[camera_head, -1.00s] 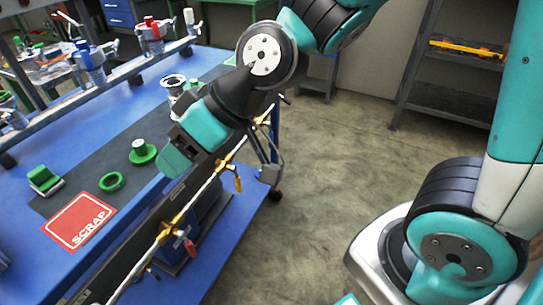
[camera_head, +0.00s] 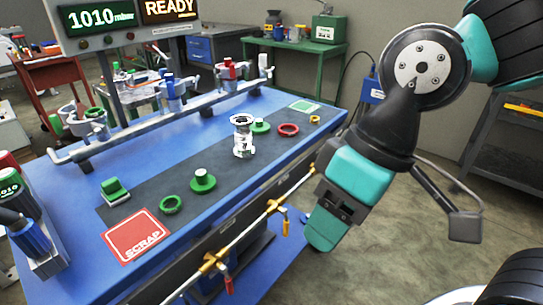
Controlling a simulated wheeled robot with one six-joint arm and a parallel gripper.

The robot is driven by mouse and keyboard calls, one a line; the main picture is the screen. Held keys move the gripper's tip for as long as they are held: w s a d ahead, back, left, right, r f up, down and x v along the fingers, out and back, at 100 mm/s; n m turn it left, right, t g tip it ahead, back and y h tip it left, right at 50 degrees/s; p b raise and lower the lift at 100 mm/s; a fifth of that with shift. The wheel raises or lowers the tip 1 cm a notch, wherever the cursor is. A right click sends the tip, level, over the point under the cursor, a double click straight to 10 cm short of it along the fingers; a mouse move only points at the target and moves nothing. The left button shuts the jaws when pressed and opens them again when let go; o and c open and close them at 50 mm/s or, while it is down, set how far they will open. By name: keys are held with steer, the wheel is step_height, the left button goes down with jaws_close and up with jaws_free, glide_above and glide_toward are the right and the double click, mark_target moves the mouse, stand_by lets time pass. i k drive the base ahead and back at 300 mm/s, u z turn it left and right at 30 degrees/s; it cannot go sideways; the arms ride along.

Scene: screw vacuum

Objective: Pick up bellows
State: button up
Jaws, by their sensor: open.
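A silver ribbed metal piece with a ring-shaped top flange (camera_head: 242,135), which looks like the bellows, stands upright on the dark mat in the middle of the blue table. My gripper (camera_head: 330,204) has teal fingers and is open, with nothing seen between them. It is to the right of the metal piece and nearer the camera, apart from it. In the picture it lies over the table's front edge and the floor. Its height above the table I cannot tell.
A metal rail (camera_head: 140,129) with clamps runs behind. A brass-fitted pipe (camera_head: 246,235) runs along the front edge.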

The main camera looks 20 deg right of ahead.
mark_target(244, 150)
steer(key=z, duration=1.05)
steer(key=i, duration=0.6)
steer(key=u, duration=0.55)
